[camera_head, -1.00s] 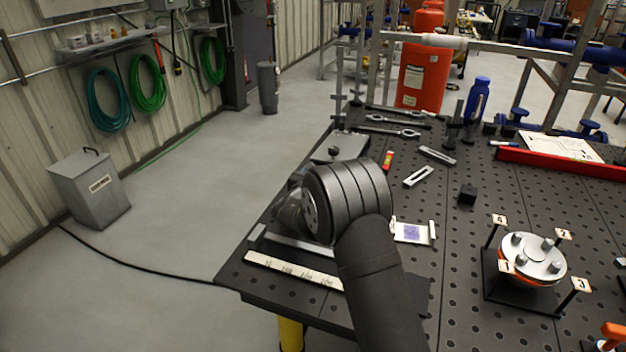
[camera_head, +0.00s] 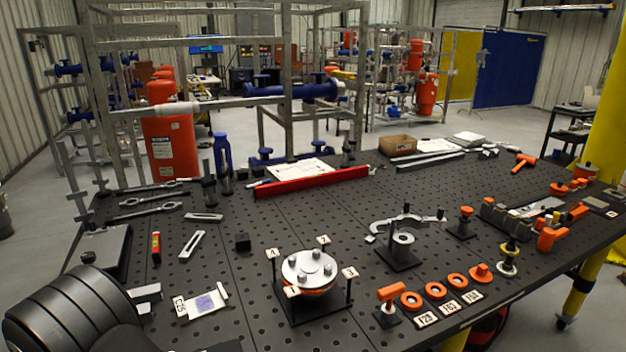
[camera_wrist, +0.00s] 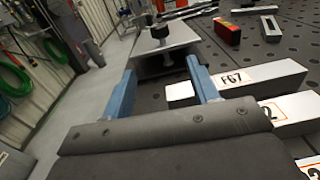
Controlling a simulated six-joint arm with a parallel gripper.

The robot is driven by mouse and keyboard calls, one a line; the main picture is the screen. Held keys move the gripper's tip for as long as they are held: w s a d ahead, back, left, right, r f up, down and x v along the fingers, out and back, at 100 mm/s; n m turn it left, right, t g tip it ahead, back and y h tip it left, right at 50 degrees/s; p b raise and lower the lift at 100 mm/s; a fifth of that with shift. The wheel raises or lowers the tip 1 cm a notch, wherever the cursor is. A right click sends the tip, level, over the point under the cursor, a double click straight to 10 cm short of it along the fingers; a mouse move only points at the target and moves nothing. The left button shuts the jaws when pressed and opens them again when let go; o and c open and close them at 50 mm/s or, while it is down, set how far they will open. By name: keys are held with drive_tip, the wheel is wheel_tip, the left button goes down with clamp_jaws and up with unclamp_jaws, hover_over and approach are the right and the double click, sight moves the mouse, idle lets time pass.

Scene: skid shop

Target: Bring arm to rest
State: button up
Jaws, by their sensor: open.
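My arm (camera_head: 75,312) shows at the lower left of the head view, as dark rounded links at the left end of the black perforated table (camera_head: 225,259). My gripper is hidden there. In the wrist view my gripper (camera_wrist: 161,70) has two blue fingers spread apart, with nothing between them. Beyond the fingertips lies a grey metal plate with a dark knob (camera_wrist: 165,42). A pale bar labelled FG7 (camera_wrist: 250,78) lies close to the right finger, and I cannot tell if they touch.
A flange on a stand with numbered tags (camera_head: 309,268) stands near the table's front. Orange parts (camera_head: 411,300) and a clamp fixture (camera_head: 400,245) are to its right. A red bar (camera_head: 310,184) and an orange cylinder (camera_head: 168,135) are behind. Open floor lies left.

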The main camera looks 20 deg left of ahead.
drive_tip(key=x, duration=1.7)
drive_tip(key=shift+w+a, duration=0.15)
drive_tip(key=shift+a, duration=0.05)
drive_tip(key=shift+w, duration=0.15)
drive_tip(key=shift+n+g+y, duration=0.5)
drive_tip(key=shift+g+y, duration=0.1)
drive_tip(key=shift+n+g+y, duration=0.8)
drive_tip(key=shift+g, duration=0.3)
idle(0.9)
drive_tip(key=shift+n+g+y, duration=0.3)
drive_tip(key=shift+g, duration=0.1)
drive_tip(key=shift+v, duration=4.8)
drive_tip(key=shift+r, duration=0.1)
